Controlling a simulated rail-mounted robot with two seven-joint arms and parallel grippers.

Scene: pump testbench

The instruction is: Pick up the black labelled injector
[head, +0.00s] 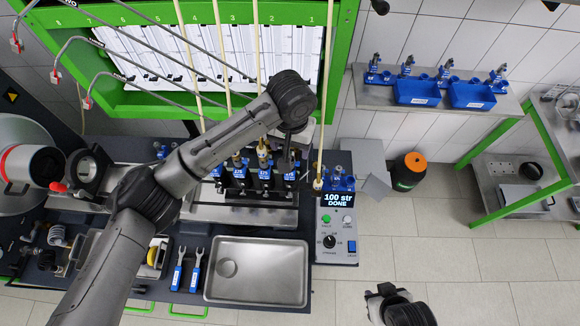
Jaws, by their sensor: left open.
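Several dark injectors with blue labels stand upright in a row on the bench, among them one at the middle (264,178) and one at the left (216,172). Which of them is the black labelled injector I cannot tell at this size. My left arm reaches over from the lower left. My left gripper (287,163) points down, open, at the right end of the row. It partly covers the injector there, and I cannot tell whether it touches it. My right gripper (376,293) is low in the picture, over the floor, away from the injectors; its jaws are unclear.
Several more injectors (407,66) stand on a wall shelf (378,97) with blue bins (470,95). A control box (337,228) reads "100 str DONE". A metal tray (270,270) and two blue-handled wrenches (177,274) lie in front. Thin pale tubes hang over the row.

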